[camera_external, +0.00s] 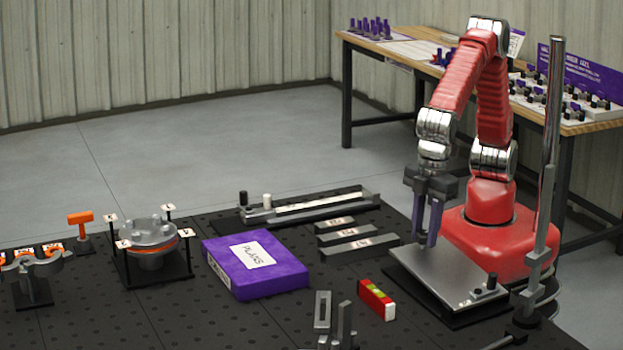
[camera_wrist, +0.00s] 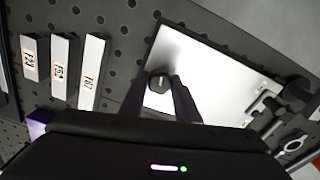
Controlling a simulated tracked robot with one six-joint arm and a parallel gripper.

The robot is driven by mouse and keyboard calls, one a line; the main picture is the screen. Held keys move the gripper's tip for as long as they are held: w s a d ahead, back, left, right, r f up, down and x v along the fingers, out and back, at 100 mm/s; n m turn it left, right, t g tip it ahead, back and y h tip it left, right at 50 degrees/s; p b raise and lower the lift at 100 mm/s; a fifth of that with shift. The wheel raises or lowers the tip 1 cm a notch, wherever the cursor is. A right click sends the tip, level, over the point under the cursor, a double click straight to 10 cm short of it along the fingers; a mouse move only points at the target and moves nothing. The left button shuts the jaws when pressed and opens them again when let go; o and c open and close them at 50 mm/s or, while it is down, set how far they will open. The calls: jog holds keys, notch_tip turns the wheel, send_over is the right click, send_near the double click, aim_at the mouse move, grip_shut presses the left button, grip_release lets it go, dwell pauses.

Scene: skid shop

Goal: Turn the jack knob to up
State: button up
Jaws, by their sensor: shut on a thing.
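The jack knob (camera_wrist: 160,80) is small, round and dark with a light line on top. In the wrist view it stands on a silver plate (camera_wrist: 202,72), near the plate's left edge. My gripper (camera_wrist: 159,88) has its two dark fingers on either side of the knob, shut on it. In the external view my gripper (camera_external: 426,240) points straight down at the far left part of the plate (camera_external: 455,278), and its fingers hide the knob. I cannot read any up mark beside the knob.
A dark fitting (camera_external: 490,285) sits at the plate's near right corner, close to a tall metal post (camera_external: 548,170). Labelled grey bars (camera_external: 360,247), a purple box (camera_external: 255,263) and a red level (camera_external: 377,299) lie to the left. A workbench (camera_external: 405,50) stands behind.

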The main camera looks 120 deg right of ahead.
jog(key=shift+s+d+f, duration=0.1)
jog(key=shift+d+f, duration=0.05)
jog(key=shift+f, duration=0.05)
jog(key=o, duration=1)
jog(key=shift+r, duration=0.1)
jog(key=shift+o, duration=0.2)
jog(key=shift+r, duration=0.1)
notch_tip(320, 180, up, 14)
jog(key=shift+s+a+f, duration=0.15)
jog(key=shift+a+f, duration=0.1)
jog(key=shift+a, duration=0.05)
